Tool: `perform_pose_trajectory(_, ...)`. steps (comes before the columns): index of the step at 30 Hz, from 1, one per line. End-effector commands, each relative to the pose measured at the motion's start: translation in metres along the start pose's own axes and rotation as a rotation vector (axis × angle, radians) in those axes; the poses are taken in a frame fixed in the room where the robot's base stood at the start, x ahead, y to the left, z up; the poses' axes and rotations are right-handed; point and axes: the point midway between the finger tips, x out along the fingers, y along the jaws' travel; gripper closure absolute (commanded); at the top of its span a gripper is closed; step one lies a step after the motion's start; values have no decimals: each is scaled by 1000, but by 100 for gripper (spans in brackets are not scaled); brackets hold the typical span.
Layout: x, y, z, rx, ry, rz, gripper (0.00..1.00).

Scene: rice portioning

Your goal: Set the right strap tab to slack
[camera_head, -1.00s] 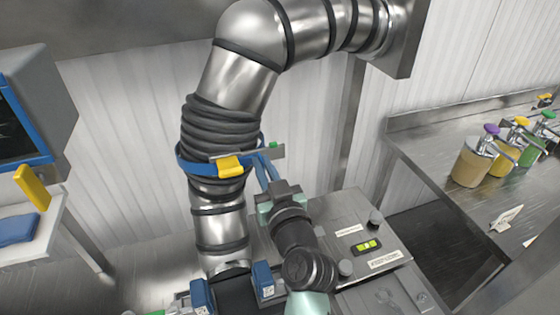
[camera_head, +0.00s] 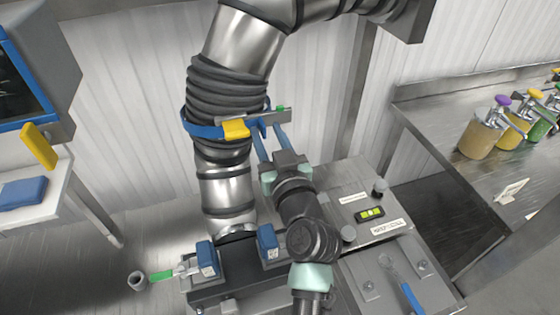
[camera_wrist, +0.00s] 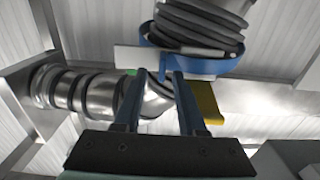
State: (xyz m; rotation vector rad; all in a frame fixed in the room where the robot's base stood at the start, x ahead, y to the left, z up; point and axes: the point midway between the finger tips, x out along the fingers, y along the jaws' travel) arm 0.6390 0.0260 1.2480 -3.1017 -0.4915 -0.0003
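A blue strap (camera_head: 203,131) goes around the black ribbed sleeve (camera_head: 228,88) of the steel duct. A yellow tab (camera_head: 236,128) sits at its front, on a grey plate (camera_head: 271,117) with a green mark (camera_head: 281,108) at the right end. My gripper (camera_head: 268,127) is open, with its two blue fingers at the plate, right of the yellow tab. In the wrist view my gripper (camera_wrist: 159,74) shows nothing held between the fingers. The yellow tab (camera_wrist: 208,103) is just right of the right finger, partly hidden; I cannot tell whether they touch.
A counter (camera_head: 455,115) with sauce pumps stands right.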

Motion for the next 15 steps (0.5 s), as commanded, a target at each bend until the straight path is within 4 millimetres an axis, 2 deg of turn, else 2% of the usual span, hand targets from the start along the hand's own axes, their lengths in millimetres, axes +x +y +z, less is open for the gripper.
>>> perform_pose_trajectory(15, -93, 0, 4, -2, -2, 3, 60)
